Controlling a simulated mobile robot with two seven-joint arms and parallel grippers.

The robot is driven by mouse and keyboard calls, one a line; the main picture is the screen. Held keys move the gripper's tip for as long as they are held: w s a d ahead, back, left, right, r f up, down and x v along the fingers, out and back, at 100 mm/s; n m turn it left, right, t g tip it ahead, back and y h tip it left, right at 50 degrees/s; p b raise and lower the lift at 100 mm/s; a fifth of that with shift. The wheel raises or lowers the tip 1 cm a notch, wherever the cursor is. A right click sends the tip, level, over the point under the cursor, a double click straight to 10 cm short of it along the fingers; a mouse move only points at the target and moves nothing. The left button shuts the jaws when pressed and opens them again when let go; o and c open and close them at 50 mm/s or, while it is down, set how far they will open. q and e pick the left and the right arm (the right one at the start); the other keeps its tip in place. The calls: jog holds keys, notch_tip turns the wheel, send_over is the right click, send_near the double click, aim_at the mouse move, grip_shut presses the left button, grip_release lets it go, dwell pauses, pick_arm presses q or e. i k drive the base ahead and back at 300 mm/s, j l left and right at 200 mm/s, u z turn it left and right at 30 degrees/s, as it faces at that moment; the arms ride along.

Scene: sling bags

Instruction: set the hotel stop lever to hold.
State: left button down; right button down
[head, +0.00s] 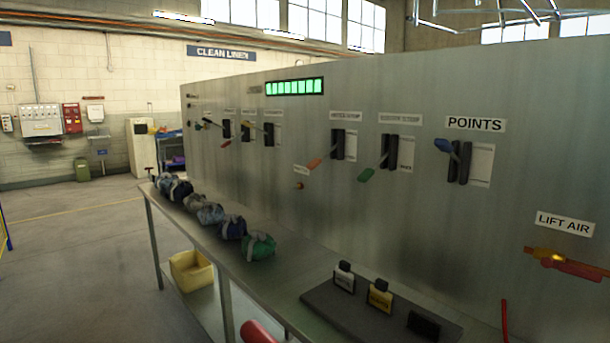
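A grey panel (230,150) carries a row of levers in dark slotted mounts. The plate (346,115) above one lever is blurred but seems to read hotel stop. That lever's orange-red handle (315,163) points down and left from its dark mount (344,145). A small plate (301,170) sits just below left of the handle, and I cannot read it for sure. Neither of my grippers shows in the head view, and nothing is seen touching the lever.
To the right are a green-handled lever (367,175), a blue-handled points lever (444,145) and an orange lift air handle (560,261). A metal shelf (185,232) with several cloth bundles (209,213) runs before the panel. A dark tag tray (340,312) lies front right. Floor at left is clear.

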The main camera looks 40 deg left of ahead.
aim_at(315, 162)
jog(key=j, duration=1.4)
